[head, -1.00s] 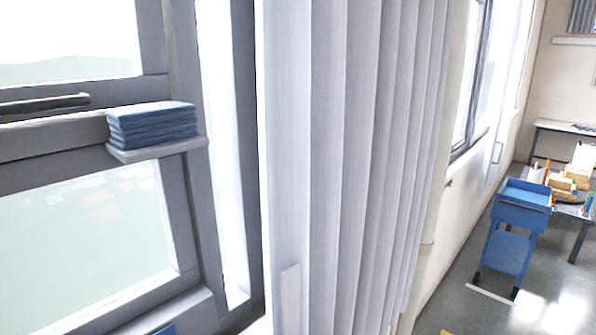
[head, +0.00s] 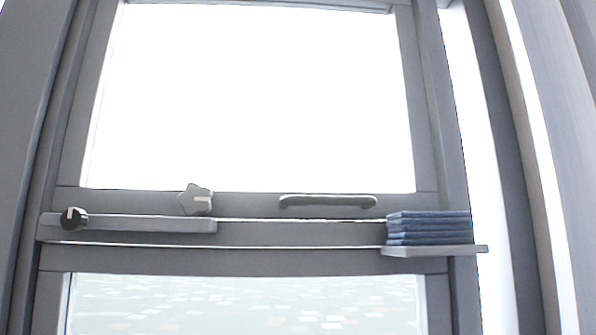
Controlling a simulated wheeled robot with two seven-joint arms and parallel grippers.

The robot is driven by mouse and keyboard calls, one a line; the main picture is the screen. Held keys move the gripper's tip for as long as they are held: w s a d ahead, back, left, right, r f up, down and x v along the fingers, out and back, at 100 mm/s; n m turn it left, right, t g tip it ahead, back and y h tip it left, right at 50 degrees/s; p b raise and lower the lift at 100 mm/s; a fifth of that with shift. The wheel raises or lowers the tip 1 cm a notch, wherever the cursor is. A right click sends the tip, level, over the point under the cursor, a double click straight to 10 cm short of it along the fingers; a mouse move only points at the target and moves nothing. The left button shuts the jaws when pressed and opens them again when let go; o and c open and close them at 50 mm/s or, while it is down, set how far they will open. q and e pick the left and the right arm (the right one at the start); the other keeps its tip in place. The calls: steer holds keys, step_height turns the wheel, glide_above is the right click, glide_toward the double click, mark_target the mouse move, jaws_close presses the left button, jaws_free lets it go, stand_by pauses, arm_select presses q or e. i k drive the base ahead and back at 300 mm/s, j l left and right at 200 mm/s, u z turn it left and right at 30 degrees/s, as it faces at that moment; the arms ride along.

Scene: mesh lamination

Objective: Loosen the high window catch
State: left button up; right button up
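The window fills most of the head view, with a grey frame (head: 428,130) around an upper and a lower pane. On its middle rail is a grey star-shaped knob (head: 196,199) with a small light mark. Just below it a grey bar (head: 150,224) lies level along the rail, with a round black knob (head: 73,217) bearing a pale mark at its left end. I cannot tell which of these is the catch, or how tight either knob is. Neither gripper is in view.
A grey pull handle (head: 328,201) sits on the rail right of the star knob. A stack of folded blue cloths (head: 428,229) rests on a small ledge (head: 432,251) at the right. The space before the knobs looks clear.

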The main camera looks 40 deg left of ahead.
mark_target(196, 200)
steer(key=k+u, duration=0.1)
steer(key=u, duration=0.8)
steer(key=k+u, duration=0.15)
steer(key=u, duration=0.3)
